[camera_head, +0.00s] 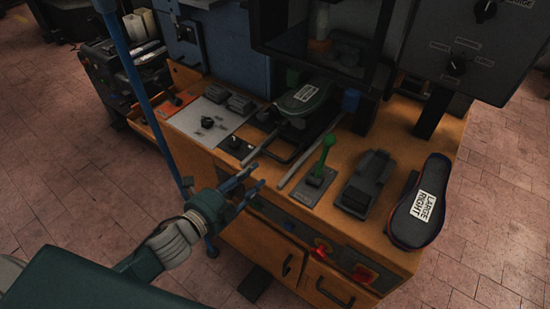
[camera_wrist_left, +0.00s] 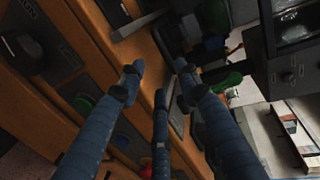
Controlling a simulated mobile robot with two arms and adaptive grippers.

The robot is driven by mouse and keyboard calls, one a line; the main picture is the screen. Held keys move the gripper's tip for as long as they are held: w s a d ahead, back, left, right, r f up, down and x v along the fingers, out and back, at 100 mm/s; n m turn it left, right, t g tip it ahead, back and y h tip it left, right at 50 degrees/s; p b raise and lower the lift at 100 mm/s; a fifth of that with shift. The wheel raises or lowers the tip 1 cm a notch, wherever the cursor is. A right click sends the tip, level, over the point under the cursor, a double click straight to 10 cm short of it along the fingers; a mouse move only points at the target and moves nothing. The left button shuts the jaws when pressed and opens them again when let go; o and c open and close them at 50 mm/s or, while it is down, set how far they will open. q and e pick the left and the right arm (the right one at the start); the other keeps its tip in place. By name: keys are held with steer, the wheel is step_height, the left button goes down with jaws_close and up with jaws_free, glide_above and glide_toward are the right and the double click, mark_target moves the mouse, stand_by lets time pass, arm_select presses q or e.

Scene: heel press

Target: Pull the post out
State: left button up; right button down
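The likely post is a dark carriage holding a green form with a white label (camera_head: 305,97), under the press at the back of the orange bench, between two metal rails (camera_head: 312,160). My left gripper (camera_head: 250,183) is in front of the bench's front edge, left of the green lever (camera_head: 325,150), and apart from the carriage. Its blue fingers are spread with nothing between them, as the left wrist view (camera_wrist_left: 160,80) also shows. In the left wrist view I cannot make out the carriage clearly. My right gripper is not in view.
A black form labelled LARGE RIGHT (camera_head: 420,203) stands at the bench's right end, beside a dark pedal-like block (camera_head: 366,182). A control panel (camera_head: 210,118) is left of the rails. A blue vertical pole (camera_head: 140,90) stands left.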

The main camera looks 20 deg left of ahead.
mark_target(275, 159)
arm_select(q)
steer(key=shift+m+h, duration=0.3)
steer(key=shift+m, duration=0.1)
steer(key=x, duration=0.3)
steer(key=p+x, duration=0.1)
steer(key=x, duration=0.5)
steer(key=shift+w+d+r+p, duration=0.2)
steer(key=shift+d+p, duration=0.05)
steer(key=shift+p, duration=0.15)
steer(key=shift+w+d+f, duration=0.25)
steer(key=shift+w, duration=0.35)
jaws_close()
